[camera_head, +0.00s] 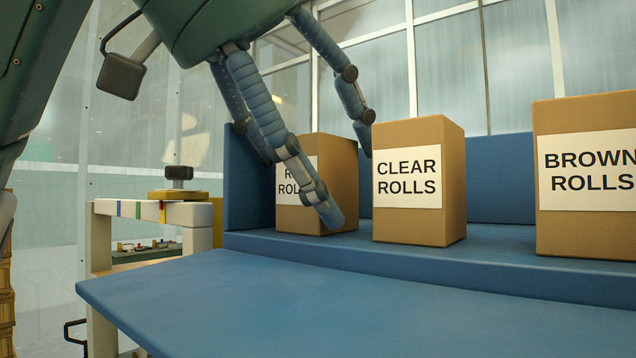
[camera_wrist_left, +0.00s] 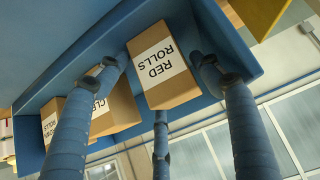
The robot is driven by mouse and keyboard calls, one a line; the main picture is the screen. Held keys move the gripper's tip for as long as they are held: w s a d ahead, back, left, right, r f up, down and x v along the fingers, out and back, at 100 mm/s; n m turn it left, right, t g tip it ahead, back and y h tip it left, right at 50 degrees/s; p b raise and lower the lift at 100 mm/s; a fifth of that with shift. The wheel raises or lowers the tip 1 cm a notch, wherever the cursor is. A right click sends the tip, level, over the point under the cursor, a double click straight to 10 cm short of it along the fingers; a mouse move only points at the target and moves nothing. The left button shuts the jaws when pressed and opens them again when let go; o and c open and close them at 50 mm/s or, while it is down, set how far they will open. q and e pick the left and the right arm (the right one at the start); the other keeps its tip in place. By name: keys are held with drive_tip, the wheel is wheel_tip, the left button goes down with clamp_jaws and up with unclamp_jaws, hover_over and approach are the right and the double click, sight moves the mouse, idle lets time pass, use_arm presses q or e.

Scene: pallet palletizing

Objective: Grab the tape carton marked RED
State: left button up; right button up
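The RED carton (camera_head: 341,172) is a brown box with a white label, standing upright at the left end of a blue shelf (camera_head: 480,245). Its label is partly hidden by a finger in the head view; the wrist view shows "RED ROLLS" on the box (camera_wrist_left: 172,92), upside down. My left gripper (camera_head: 338,186) has three blue segmented fingers spread around the carton, one across its label and one by its right side. The fingers (camera_wrist_left: 160,78) look open in the wrist view, with gaps beside the box. I cannot tell whether any finger touches it. My right gripper is out of view.
The CLEAR ROLLS carton (camera_head: 421,180) stands close to the right of the RED one, near a finger. The BROWN ROLLS carton (camera_head: 590,225) is farther right. A blue side wall (camera_head: 247,190) bounds the left end. A white stand (camera_head: 150,212) is at left.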

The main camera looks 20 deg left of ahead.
use_arm(q)
drive_tip(key=c, duration=0.8)
drive_tip(key=shift+r, duration=0.15)
